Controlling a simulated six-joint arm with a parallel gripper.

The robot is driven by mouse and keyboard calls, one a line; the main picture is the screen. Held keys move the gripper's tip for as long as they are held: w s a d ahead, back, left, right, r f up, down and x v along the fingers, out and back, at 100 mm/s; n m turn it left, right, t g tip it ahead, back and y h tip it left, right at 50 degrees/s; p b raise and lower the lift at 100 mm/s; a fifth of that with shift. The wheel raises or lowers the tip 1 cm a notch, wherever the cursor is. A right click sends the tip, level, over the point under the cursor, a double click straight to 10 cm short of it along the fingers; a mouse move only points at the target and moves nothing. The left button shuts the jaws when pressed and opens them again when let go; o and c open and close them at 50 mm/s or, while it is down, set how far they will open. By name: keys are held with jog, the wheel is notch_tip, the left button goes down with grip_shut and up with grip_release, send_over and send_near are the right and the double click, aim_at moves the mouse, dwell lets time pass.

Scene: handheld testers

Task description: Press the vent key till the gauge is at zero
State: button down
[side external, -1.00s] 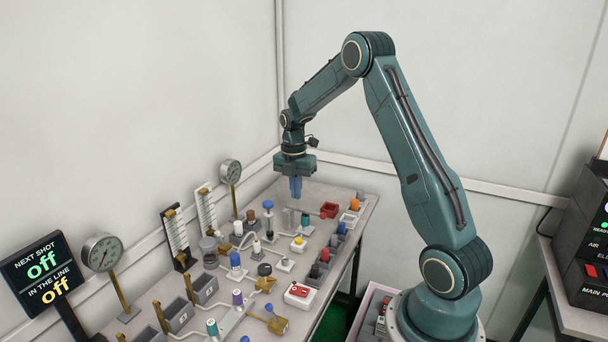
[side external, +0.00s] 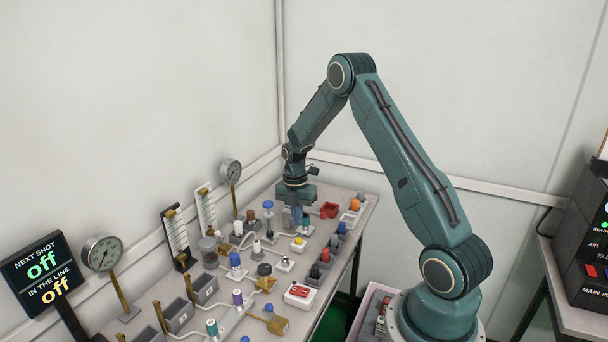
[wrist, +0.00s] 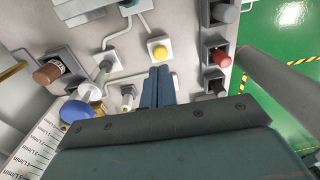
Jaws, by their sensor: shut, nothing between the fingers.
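My gripper (side external: 297,216) is shut and empty, fingers pointing down, low over the far part of the bench. In the wrist view its fingertips (wrist: 160,72) appear just short of a yellow key (wrist: 158,51) on a pale square block. That yellow key (side external: 298,241) also shows in the side view, on the near side of the gripper. I see no gap or contact clearly, and no label that names the vent key. Two round dial gauges stand on posts: a near one (side external: 102,252) and a far one (side external: 230,172). Their needles are too small to read.
A blue-capped post (side external: 268,206) stands close left of my gripper, and a red box (side external: 329,210) to its right. Several coloured plugs sit in holders along the right edge. A sign (side external: 41,270) reads "next shot off, in the line off".

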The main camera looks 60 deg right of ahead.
aim_at(299, 239)
jog(key=shift+s+a+f, duration=0.1)
jog(key=shift+f, duration=2.4)
jog(key=shift+f, duration=0.1)
jog(key=shift+s+f, duration=0.15)
jog(key=shift+f, duration=0.85)
jog(key=shift+r, duration=0.15)
notch_tip(299, 239, up, 14)
jog(key=w, duration=0.1)
jog(key=shift+d+r, duration=0.25)
jog(key=shift+w, duration=0.1)
